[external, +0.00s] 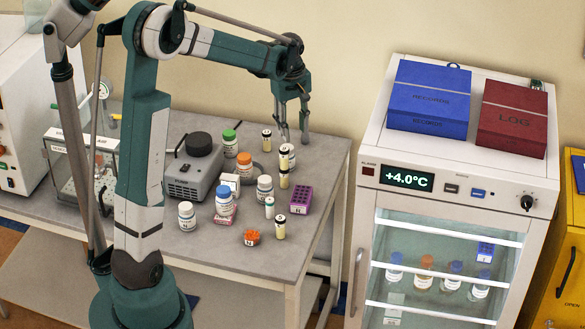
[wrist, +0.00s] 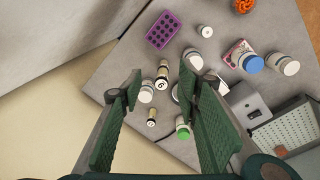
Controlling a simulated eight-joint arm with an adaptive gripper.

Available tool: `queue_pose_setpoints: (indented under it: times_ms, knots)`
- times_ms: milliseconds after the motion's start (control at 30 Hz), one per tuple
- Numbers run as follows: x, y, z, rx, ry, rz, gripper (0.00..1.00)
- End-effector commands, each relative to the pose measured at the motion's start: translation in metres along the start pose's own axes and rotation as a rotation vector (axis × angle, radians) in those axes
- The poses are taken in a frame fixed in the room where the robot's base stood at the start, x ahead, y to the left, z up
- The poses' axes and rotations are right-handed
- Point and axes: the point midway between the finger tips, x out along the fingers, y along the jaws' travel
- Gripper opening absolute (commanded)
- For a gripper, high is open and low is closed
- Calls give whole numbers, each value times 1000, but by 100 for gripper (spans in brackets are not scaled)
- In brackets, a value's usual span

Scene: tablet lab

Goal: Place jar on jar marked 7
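My gripper (external: 293,138) hangs open and empty above the back right of the grey bench. In the wrist view its two green fingers (wrist: 168,90) stand wide apart. Between them show a white-capped jar (wrist: 146,93), a tall narrow vial with dark and gold bands (wrist: 161,78) and a shorter banded vial (wrist: 152,115). In the external view the tall vial (external: 284,172) stands below my fingers, perhaps two pieces stacked. Other jars are green-capped (external: 230,143), orange-capped (external: 244,166), white-capped (external: 264,188) and blue-capped (external: 225,202). I cannot make out a 7 on any label.
A purple rack (external: 301,200), a small white jar (external: 269,208), another banded vial (external: 280,228) and an orange piece (external: 252,237) stand nearby. The bench's front right is clear. A white fridge (external: 440,215) stands right.

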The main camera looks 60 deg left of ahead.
Motion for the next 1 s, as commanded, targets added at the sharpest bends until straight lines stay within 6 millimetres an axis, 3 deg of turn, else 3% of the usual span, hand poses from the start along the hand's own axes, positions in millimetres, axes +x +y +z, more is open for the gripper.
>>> queue_pose_setpoints:
  times_ms: [400,1000]
  knots:
    - [-59,-21,92,292,50,90,33]
    - [-113,-75,206,701,141,215,33]
